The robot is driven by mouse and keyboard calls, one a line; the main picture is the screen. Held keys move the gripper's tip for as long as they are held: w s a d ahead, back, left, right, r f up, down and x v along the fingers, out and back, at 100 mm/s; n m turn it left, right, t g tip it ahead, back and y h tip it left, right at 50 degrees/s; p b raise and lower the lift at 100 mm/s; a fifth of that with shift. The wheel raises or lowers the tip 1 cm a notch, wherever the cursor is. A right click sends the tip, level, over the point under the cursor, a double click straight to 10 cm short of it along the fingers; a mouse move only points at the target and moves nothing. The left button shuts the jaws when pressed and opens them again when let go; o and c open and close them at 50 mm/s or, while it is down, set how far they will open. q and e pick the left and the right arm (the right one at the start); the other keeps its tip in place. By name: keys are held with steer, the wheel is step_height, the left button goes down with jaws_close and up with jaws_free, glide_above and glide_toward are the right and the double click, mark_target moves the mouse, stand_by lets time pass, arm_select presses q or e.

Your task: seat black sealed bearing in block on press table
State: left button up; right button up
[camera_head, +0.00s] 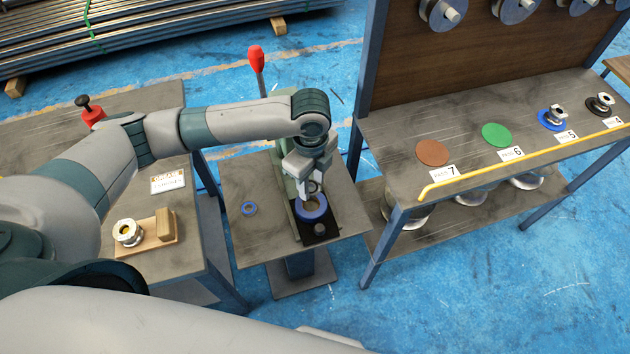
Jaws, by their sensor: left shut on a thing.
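The press table (345,216) stands in the middle, with a green-grey press frame and a red-knobbed lever (257,62). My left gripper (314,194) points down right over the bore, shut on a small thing. This looks to be the black sealed bearing, but the fingers mostly hide it, and I cannot tell whether it touches the block. My right gripper is out of view.
A bench at left holds a wooden fixture with a metal part (128,232), a card (168,183) and a red, black-knobbed item (90,112). A rack (480,150) at right carries coloured discs, flanged parts and a yellow rail. Steel tubes (150,30) lie behind.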

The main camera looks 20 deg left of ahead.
mark_target(312, 205)
arm_select(q)
steer(key=shift+r+p, duration=0.1)
steer(key=shift+p, duration=0.35)
steer(key=shift+f+b, duration=0.6)
steer(key=shift+f, duration=0.95)
steer(key=shift+f+b, duration=0.55)
steer(key=shift+f, duration=0.9)
steer(key=shift+f+b, duration=0.35)
steer(key=shift+f, duration=0.45)
steer(key=shift+r+p, duration=0.15)
steer(key=shift+p, duration=0.35)
stand_by(0.3)
